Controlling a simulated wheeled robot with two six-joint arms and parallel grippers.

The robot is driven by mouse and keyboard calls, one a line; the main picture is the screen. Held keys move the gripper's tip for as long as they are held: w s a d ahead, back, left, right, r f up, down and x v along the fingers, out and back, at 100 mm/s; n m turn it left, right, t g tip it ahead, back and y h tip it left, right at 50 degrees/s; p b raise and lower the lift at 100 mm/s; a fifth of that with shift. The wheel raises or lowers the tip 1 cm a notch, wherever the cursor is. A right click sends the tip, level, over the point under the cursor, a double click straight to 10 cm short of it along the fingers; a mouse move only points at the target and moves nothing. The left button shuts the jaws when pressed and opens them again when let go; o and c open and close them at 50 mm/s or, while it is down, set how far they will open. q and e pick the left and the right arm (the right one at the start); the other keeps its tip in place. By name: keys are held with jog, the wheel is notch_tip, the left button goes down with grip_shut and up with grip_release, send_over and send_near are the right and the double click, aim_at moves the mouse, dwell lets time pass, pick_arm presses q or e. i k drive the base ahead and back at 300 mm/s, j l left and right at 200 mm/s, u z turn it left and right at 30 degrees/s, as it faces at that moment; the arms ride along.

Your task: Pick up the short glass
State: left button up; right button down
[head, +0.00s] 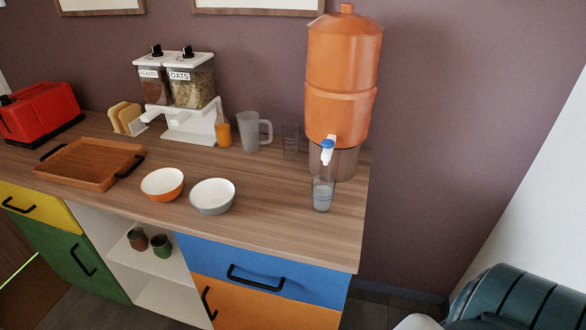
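Two clear glasses show in the head view. One glass (322,197) stands upright on the counter under the tap of the orange water dispenser (342,75), near the right end, with what looks like water in it. Another clear glass (291,142) stands farther back, between the dispenser and a grey translucent jug (249,132), and is hard to make out. I cannot tell for certain which is the short glass. Neither of my grippers is in view.
On the wooden counter (270,222) stand two bowls (212,196), an orange bottle (222,132), a cereal dispenser (190,90), a wooden tray (90,162) and a red toaster (38,110). The counter's front right is clear. A teal ribbed object (520,297) is at lower right.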

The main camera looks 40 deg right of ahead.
aim_at(324, 186)
jog(key=z, duration=1.35)
jog(key=j+z, duration=0.45)
jog(key=l, duration=0.1)
